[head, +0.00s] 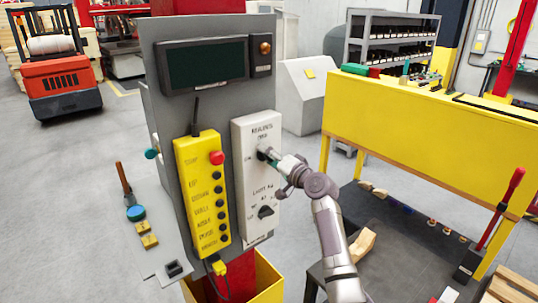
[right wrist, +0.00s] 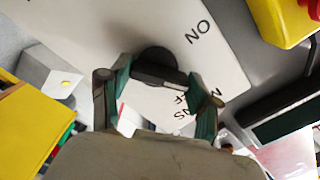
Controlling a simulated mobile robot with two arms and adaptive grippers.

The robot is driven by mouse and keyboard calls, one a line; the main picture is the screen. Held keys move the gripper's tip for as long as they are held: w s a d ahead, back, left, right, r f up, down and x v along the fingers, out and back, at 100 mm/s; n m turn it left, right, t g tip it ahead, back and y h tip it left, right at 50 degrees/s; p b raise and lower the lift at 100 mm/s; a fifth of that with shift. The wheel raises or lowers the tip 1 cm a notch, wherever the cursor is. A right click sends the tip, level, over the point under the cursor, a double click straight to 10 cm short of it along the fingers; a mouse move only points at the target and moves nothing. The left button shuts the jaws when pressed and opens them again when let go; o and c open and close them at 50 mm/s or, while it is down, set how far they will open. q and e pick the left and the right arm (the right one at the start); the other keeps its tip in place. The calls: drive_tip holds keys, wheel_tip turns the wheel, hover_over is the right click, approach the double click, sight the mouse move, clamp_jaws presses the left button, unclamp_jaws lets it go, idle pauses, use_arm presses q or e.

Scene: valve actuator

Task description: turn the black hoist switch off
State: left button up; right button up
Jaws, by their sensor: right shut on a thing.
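A white control box (head: 252,190) is fixed to the right part of a grey panel. Its upper black rotary switch (head: 261,153) is mostly hidden by my right gripper (head: 268,154). In the right wrist view the black switch (right wrist: 152,60) is between the green-padded fingers of my right gripper (right wrist: 160,76), which are shut on its bar-shaped handle. An "ON" label shows beside the switch there, and a partly hidden label lies below it. A second black knob (head: 266,211) is lower on the same box, apart from the gripper. My left gripper is not in view.
A yellow button box (head: 203,190) with a red button is left of the white box. A dark screen (head: 205,65) is above. A yellow workbench (head: 430,120) stands at the right. A shelf with small items (head: 140,228) juts out at the lower left.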

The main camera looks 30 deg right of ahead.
drive_tip(key=shift+d+m+p, duration=0.1)
drive_tip(key=shift+m+p, duration=0.55)
drive_tip(key=shift+m, duration=1.85)
drive_tip(key=o, duration=1.1)
drive_tip(key=shift+o, duration=0.2)
drive_tip(key=s+d, duration=0.1)
drive_tip(key=s, duration=1.1)
